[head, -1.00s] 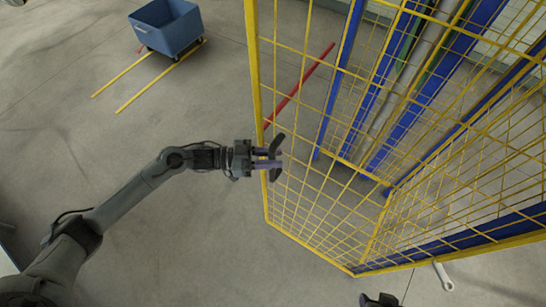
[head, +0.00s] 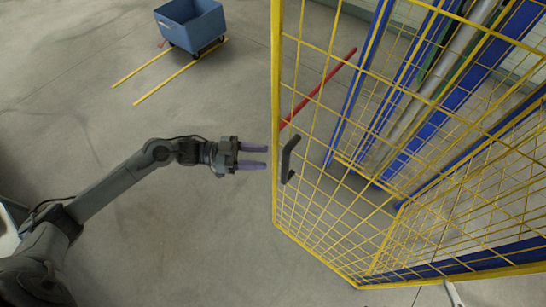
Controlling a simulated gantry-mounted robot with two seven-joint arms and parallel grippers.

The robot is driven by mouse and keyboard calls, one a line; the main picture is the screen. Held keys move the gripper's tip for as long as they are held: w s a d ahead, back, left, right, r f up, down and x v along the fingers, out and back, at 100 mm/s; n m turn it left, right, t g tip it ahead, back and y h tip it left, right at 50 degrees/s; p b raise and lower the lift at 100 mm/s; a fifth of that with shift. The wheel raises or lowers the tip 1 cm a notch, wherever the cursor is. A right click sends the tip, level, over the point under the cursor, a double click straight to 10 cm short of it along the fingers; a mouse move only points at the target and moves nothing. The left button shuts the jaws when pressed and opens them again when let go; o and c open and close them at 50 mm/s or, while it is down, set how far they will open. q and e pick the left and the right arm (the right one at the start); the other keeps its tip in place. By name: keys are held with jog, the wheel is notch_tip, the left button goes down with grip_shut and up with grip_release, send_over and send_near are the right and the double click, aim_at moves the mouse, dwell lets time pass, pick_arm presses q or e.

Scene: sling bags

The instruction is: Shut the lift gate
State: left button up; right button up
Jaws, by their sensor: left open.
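The lift gate (head: 277,75) is a yellow wire-mesh panel right of centre. Its handle-side edge appears apart from the blue posts (head: 352,85) of the lift behind it, so it looks open. A dark handle (head: 289,160) sits on the gate near this edge. My left gripper (head: 266,157) is open and empty, just left of the gate edge. Its two purple-grey fingers point right towards the handle, and the handle is not between them.
A blue cart (head: 191,22) stands at the upper left, by yellow floor lines (head: 180,72). A red bar or strip (head: 320,87) shows through the mesh.

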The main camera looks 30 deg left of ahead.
pick_arm(q)
jog(key=v, duration=0.3)
jog(key=shift+a, duration=0.15)
dwell(0.3)
